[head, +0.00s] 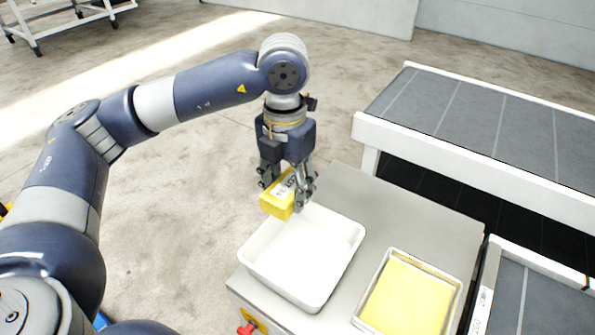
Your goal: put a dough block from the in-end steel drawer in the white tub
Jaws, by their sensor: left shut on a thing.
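My left gripper (287,186) is shut on a yellow dough block (278,202) with a white label. It holds the block over the far left edge of the white tub (350,236). The tub's visible floor is bare, and it stands on a steel top. The block appears to be above the rim; its exact height I cannot tell. A shallow steel drawer or tray (455,305) at the lower right holds a flat yellow sheet or block of dough. My right gripper is not in view.
The steel top (435,218) has free room behind the tub. Grey conveyor belts with white side rails (480,168) run along the right. A red knob (247,328) sits on the cabinet's front. Open floor lies to the left.

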